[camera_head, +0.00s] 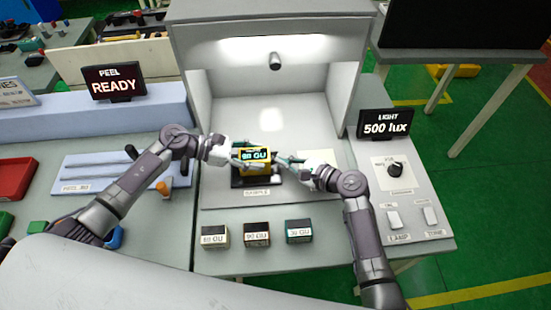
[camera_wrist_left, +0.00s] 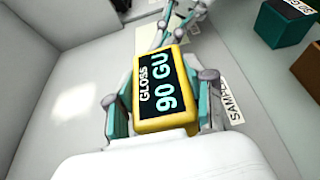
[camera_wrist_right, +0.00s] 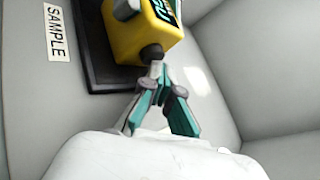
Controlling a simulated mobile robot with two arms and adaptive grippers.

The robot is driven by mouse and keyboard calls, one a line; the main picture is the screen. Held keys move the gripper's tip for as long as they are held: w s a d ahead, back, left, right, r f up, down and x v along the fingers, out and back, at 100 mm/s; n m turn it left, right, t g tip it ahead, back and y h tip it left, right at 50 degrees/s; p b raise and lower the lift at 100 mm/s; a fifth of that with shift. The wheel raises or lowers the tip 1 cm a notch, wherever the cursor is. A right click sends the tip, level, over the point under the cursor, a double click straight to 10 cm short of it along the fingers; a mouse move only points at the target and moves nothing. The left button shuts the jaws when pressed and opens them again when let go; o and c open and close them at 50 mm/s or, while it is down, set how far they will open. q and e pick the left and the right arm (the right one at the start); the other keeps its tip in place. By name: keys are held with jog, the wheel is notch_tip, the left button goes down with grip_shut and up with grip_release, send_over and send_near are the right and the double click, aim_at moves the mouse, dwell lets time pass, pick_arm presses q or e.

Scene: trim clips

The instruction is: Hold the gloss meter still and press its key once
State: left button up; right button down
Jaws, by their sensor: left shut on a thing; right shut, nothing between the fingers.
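The yellow gloss meter (camera_head: 262,167) sits on a dark plate (camera_head: 238,183) behind the SAMPLE label (camera_head: 257,193) in the lit booth. Its display reads GLOSS 90 GU in the left wrist view (camera_wrist_left: 160,88). My left gripper (camera_wrist_left: 160,98) is shut on the meter, one teal-padded finger on each side. My right gripper (camera_wrist_right: 158,72) is shut and empty, its fingertips together at the dark round key (camera_wrist_right: 151,52) on the meter's side. The tips look to be at or touching the key; I cannot tell whether it is pressed in.
A control panel with a knob (camera_head: 395,170) and switches is at right, below a 500 lux sign (camera_head: 387,124). A PEEL READY sign (camera_head: 114,82) stands left.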

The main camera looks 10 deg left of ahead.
jog(key=shift+w+d, duration=0.25)
jog(key=shift+d, duration=0.45)
jog(key=shift+d, duration=0.15)
jog(key=shift+w+d, duration=0.25)
jog(key=shift+d, duration=0.5)
jog(key=shift+w+d, duration=0.2)
jog(key=shift+d, duration=0.6)
jog(key=shift+w+d, duration=0.25)
jog(key=shift+d, duration=0.5)
pick_arm(q)
jog(key=o, duration=1.4)
